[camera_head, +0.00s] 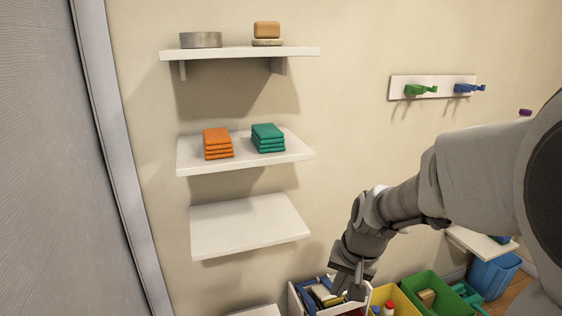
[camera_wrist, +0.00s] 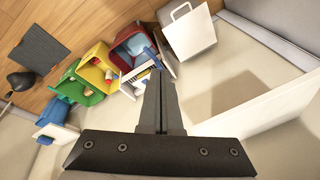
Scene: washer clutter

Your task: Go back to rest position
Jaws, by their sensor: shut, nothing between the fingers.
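My gripper (camera_head: 350,292) is at the lower middle of the head view, at the end of my arm, which reaches in from the right. It points down over or in front of a white-sided box (camera_head: 296,300) holding blue and yellow items. I cannot tell how high it is above the box. In the wrist view, the two dark fingers of my gripper (camera_wrist: 160,84) lie together with nothing between them. Their tips overlap the view of the bins beyond.
A yellow bin (camera_head: 405,306) and a green bin (camera_head: 421,283) stand right of the box; a blue bin (camera_head: 494,277) is farther right. Wall shelves on the left include a middle one (camera_head: 245,162) with orange and teal stacks and an empty lower one (camera_head: 250,225). A hook rail (camera_head: 432,80) hangs right.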

